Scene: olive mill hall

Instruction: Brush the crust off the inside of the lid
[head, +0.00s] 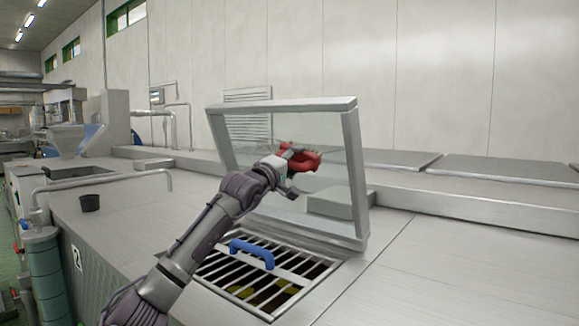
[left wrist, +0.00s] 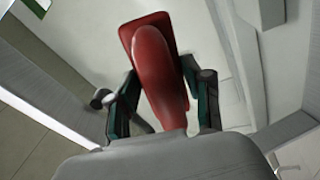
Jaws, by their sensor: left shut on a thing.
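The lid (head: 352,150) stands open and tilted back, a clear pane in a grey frame. My left gripper (head: 294,163) is in front of the pane, shut on a red brush (head: 306,161). In the left wrist view the red brush (left wrist: 158,65) sits between the two fingers of the left gripper (left wrist: 164,95). The bristles are hidden, so I cannot tell whether they touch the pane. A thin dark streak shows near the brush; I cannot tell whether it is crust. My right gripper is out of view.
Below the lid is an opening with a bar grate (head: 215,262) and a blue handle (head: 252,252); something yellowish lies beneath. The steel top at right (head: 450,270) is clear.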

